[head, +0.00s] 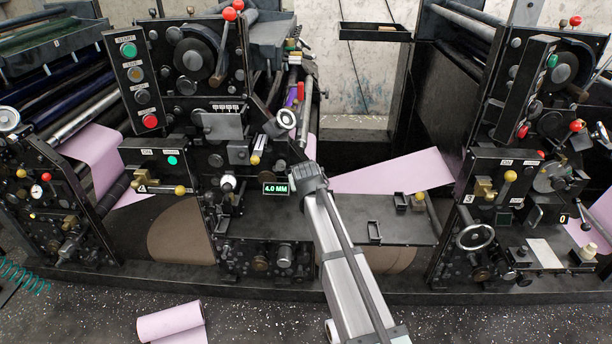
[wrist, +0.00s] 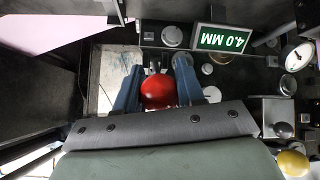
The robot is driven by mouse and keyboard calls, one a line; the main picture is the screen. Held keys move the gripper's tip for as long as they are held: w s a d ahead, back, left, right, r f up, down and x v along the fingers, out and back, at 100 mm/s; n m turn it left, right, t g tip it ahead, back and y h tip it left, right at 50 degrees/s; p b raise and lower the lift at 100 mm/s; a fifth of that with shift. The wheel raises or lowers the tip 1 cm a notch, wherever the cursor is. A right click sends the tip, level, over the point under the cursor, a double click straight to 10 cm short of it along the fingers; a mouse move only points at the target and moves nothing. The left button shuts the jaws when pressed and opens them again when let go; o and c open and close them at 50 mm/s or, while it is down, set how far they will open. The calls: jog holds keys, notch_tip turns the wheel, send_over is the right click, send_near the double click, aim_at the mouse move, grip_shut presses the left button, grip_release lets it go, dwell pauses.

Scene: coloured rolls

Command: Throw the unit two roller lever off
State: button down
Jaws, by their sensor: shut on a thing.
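My gripper (wrist: 157,80) has its two blue-grey fingers on either side of a red ball knob (wrist: 158,94) in the wrist view and is shut on it. The knob's lever is mostly hidden. In the head view my gripper (head: 306,174) is in front of the middle machine, just right of the green 4.0 MM display (head: 276,188); its fingertips and the held knob are hidden there. The display shows upside down in the wrist view (wrist: 222,39). I cannot read a unit number or an on or off label at the held knob.
A left panel (head: 160,166) bears a yellow-knobbed lever and a green light. A similar panel (head: 503,177) is at right. Pink web (head: 390,175) runs behind my arm. A pink roll (head: 172,322) lies on the floor.

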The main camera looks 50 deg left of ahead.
jog(key=shift+s+d+f, duration=0.15)
jog(key=shift+f, duration=0.3)
jog(key=shift+s+d+f, duration=0.1)
jog(key=shift+f, duration=0.3)
jog(key=c, duration=0.7)
grip_release()
jog(key=v, duration=1.3)
jog(key=shift+s+d+r, duration=0.2)
jog(key=shift+s, duration=0.05)
jog(key=shift+f, duration=0.1)
